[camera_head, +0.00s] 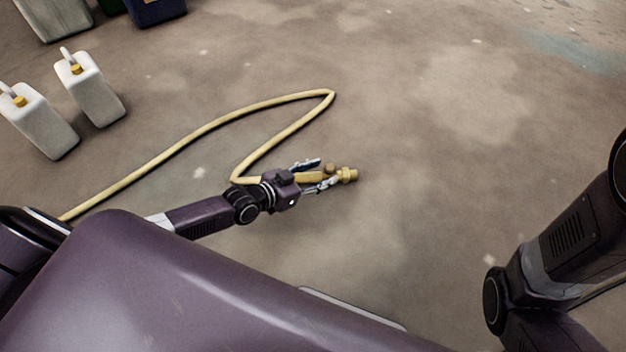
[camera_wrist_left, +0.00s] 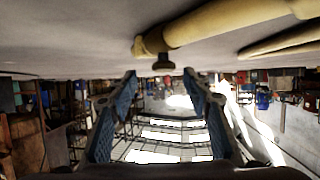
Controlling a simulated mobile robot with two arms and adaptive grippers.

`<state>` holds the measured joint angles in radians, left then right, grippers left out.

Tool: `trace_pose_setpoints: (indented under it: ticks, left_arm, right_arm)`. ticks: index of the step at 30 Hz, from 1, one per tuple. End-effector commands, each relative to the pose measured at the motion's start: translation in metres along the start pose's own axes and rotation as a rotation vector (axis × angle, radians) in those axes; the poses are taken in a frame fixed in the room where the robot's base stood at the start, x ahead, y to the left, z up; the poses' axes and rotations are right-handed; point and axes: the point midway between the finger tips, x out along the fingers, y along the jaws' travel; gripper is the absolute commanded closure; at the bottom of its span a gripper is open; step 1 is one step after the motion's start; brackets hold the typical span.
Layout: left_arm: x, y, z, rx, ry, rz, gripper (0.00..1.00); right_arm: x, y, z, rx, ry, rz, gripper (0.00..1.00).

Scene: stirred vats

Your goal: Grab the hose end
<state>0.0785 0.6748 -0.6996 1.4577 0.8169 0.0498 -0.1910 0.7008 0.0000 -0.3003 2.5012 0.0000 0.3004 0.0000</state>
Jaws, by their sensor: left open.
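The hose end, a brass fitting (camera_head: 347,175) on a yellow hose (camera_head: 180,137), shows just past my left gripper (camera_head: 325,172) in the head view. The gripper is open, and its two fingers appear either side of the hose's last stretch there. In the left wrist view the fitting (camera_wrist_left: 150,44) and hose (camera_wrist_left: 215,25) lie along the floor at the top of the picture, outside the gap between the blue-padded fingers (camera_wrist_left: 163,82). The fingers are not closed on it. My right gripper is out of view; only part of that arm shows at right.
Two white jugs with yellow caps, one nearer (camera_head: 40,122) and one farther (camera_head: 92,90), stand at the left. Dark blue (camera_head: 155,10) and grey (camera_head: 55,15) containers stand at the top left. The hose loops across the concrete floor. The floor beyond and right is clear.

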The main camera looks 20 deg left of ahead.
Motion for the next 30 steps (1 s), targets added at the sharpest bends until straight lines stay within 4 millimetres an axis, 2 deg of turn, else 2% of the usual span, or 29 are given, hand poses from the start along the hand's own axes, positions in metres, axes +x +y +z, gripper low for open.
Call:
trace_pose_setpoints:
  ticks: [6, 10, 15, 23, 30]
  left_arm:
    - [0.024, -0.005, 0.007, 0.0, 0.002, -0.001, 0.55]
    - [0.038, -0.006, 0.007, -0.002, 0.002, -0.001, 0.55]
    - [0.048, -0.006, 0.004, -0.001, 0.001, -0.001, 0.55]
    - [0.049, -0.006, 0.003, -0.001, -0.001, -0.001, 0.55]
    - [0.048, -0.006, 0.003, -0.001, -0.001, -0.001, 0.81]
  right_arm:
    - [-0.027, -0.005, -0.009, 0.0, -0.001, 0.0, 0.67]
    - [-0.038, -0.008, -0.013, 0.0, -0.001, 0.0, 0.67]
    - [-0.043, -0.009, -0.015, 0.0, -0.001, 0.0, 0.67]
    - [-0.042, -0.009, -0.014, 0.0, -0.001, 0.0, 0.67]
    - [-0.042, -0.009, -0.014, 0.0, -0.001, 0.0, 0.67]
